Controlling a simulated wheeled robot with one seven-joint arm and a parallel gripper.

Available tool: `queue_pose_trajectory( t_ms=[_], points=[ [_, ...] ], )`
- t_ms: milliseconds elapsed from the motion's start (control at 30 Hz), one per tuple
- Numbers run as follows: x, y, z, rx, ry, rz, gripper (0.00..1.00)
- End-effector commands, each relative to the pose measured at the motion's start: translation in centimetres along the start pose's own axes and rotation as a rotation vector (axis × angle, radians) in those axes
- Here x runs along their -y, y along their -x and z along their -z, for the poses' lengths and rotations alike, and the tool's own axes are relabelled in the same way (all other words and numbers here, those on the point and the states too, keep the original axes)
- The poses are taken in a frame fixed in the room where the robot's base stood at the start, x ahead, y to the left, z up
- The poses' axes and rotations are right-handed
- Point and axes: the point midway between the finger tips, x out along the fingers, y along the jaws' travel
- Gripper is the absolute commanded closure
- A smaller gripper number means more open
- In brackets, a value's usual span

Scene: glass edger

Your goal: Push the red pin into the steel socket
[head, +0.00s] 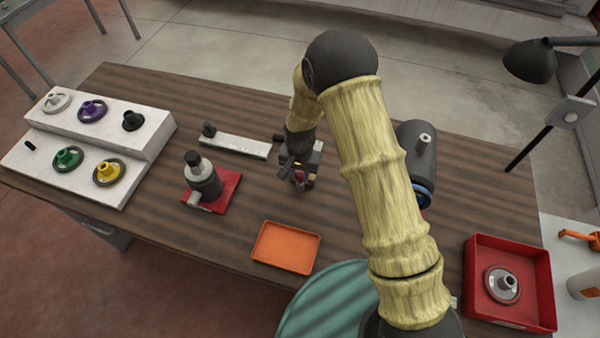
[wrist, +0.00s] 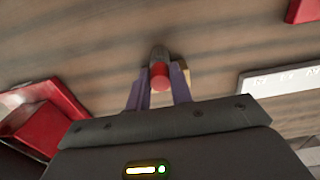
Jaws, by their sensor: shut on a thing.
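My gripper (head: 300,178) is low over the middle of the wooden table. In the wrist view my gripper (wrist: 159,82) is shut on the red pin (wrist: 160,76), whose round red end shows between the fingers. A dark grey rounded part (wrist: 158,52) shows just beyond the red end; I cannot tell whether it belongs to the pin. In the head view the red pin (head: 299,176) is a small red spot at the fingers. I cannot pick out the steel socket with certainty; the pin does not visibly sit in any socket.
A pale bar (head: 235,145) with a dark knob lies left of my gripper. A grey bottle-shaped thing (head: 205,183) stands on a red base. An orange tray (head: 286,248) is in front; a dark cylinder (head: 418,160) is to the right. Bare table lies between the gripper and tray.

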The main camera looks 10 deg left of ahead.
Motion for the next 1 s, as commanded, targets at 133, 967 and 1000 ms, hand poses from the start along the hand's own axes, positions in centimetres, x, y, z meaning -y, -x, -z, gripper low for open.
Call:
queue_pose_trajectory(
  t_ms=[133, 967, 1000],
  points=[
    [0.01, -0.38, 0.01, 0.000, 0.000, 0.000, 1.00],
    [0.00, -0.97, 0.01, 0.000, 0.000, 0.000, 0.53],
    [0.01, -0.88, 0.02, -0.001, 0.000, 0.000, 0.53]
  ],
)
